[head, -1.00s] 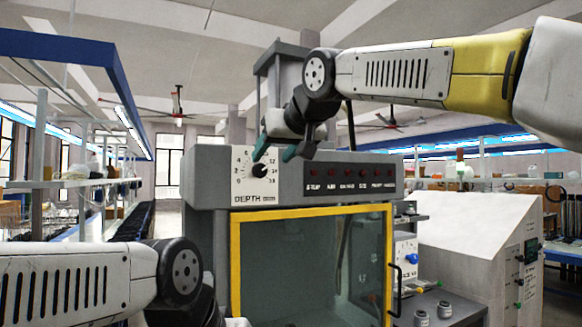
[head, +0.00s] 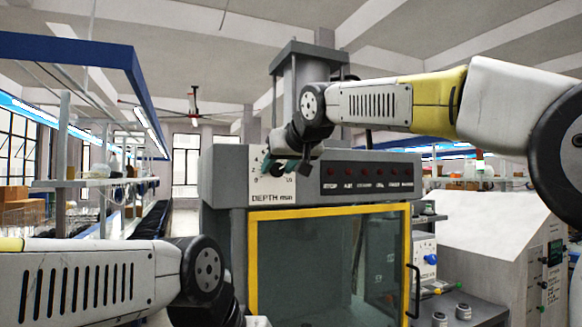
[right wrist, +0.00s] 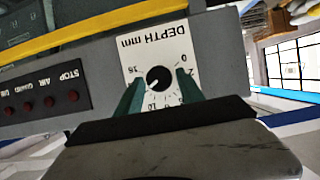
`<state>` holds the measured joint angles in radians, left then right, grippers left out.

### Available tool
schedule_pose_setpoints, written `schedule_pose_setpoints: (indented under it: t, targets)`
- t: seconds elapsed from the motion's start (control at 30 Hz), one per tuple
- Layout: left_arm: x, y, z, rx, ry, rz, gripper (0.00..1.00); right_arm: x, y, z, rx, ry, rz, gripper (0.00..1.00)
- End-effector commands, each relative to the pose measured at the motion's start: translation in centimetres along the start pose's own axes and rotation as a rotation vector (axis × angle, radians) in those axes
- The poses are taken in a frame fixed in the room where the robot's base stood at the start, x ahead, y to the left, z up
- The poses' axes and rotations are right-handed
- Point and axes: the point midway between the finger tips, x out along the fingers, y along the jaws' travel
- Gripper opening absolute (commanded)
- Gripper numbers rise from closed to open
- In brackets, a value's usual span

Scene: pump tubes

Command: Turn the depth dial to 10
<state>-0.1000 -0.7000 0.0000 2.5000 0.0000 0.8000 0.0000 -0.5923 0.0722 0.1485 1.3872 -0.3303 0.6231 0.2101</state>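The depth dial (right wrist: 158,77) is a small black knob on a white scale plate marked "DEPTH mm", upside down in the right wrist view. The digits 0, 2 and 16 show around it; which number its pointer faces is not clear. My right gripper (right wrist: 160,92) is open, with one teal fingertip on each side of the knob and a visible gap to it. In the head view my right gripper (head: 290,168) is in front of the scale plate (head: 272,190) and covers much of the scale. My left arm shows at the lower left; its fingers are out of frame.
The dial is on a grey machine front (head: 325,163). Several red buttons (head: 378,171) sit to its right in the head view. Below is a yellow-framed glass door (head: 330,210) with a black handle (head: 414,290). A white cabinet (head: 490,225) stands at the right.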

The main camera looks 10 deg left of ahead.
Motion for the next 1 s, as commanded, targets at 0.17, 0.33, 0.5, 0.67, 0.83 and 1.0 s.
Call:
schedule_pose_setpoints:
  t: [0.17, 0.33, 0.5, 0.67, 0.83, 1.0]
  targets:
    - [0.0, 0.0, 0.0, 0.0, 0.0, 0.0, 0.36, -0.02, 0.0, 0.01, 0.0, 0.0, 0.0, 0.07]
    - [0.0, 0.0, 0.0, 0.0, 0.0, 0.0, 0.36, -0.02, 0.0, 0.03, -0.003, -0.001, 0.001, 0.0]
    - [0.0, 0.0, 0.0, 0.0, 0.0, 0.0, 0.36, -0.02, -0.08, 0.04, -0.035, -0.001, 0.014, 0.0]
    - [0.0, 0.0, 0.0, 0.0, 0.0, 0.0, 0.36, -0.01, -0.17, 0.07, -0.111, -0.002, 0.045, 0.0]
    - [0.0, 0.0, 0.0, 0.0, 0.0, 0.0, 0.36, 0.01, -0.32, 0.1, -0.22, -0.002, 0.089, 0.0]
    - [0.0, 0.0, 0.0, 0.0, 0.0, 0.0, 0.36, 0.03, -0.39, 0.16, -0.325, -0.003, 0.134, 0.0]
